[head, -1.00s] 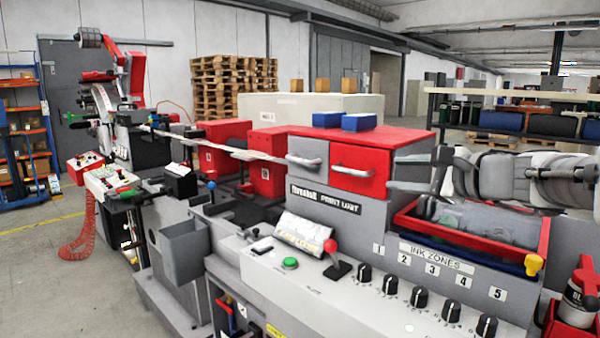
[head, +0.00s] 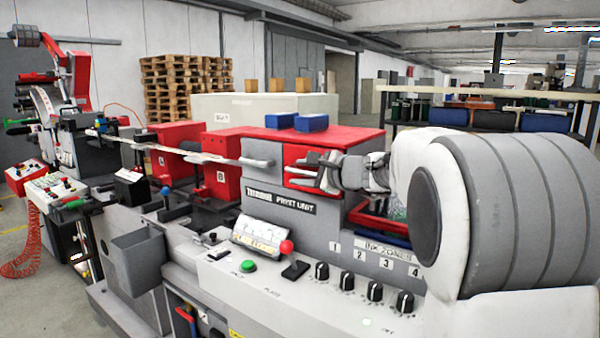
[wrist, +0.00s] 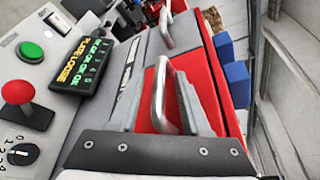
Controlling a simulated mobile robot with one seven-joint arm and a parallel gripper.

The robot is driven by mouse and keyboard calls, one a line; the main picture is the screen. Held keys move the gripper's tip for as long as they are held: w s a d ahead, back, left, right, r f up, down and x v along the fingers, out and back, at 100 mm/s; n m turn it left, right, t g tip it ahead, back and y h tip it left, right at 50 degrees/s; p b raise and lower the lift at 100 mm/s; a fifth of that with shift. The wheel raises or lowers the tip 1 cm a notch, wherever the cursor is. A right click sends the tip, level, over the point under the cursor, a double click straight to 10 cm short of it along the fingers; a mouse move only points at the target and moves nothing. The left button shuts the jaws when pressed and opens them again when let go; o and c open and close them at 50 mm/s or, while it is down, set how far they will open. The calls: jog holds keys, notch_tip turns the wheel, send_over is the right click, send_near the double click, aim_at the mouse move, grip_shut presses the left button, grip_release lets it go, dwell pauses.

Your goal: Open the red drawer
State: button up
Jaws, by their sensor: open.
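The red drawer (head: 297,153) is in the upper body of the print unit, below its red top. Its front also shows in the wrist view (wrist: 148,112), with a silver bar handle (wrist: 159,88). My gripper (head: 326,172) reaches in from the right and is at the drawer front, covering much of it in the head view. In the wrist view my gripper (wrist: 163,84) is open, with one grey finger on each side of the handle. I cannot tell how deep the handle sits between them. The drawer looks shut.
A second silver handle (head: 257,163) is on the grey panel left of the drawer. Two blue boxes (head: 311,122) lie on the red top. Below are a red-knobbed lever (head: 287,247), a green button (head: 247,266), a lit display (wrist: 88,55) and black dials (head: 375,291).

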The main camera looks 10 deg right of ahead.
grip_shut()
dwell(1.4)
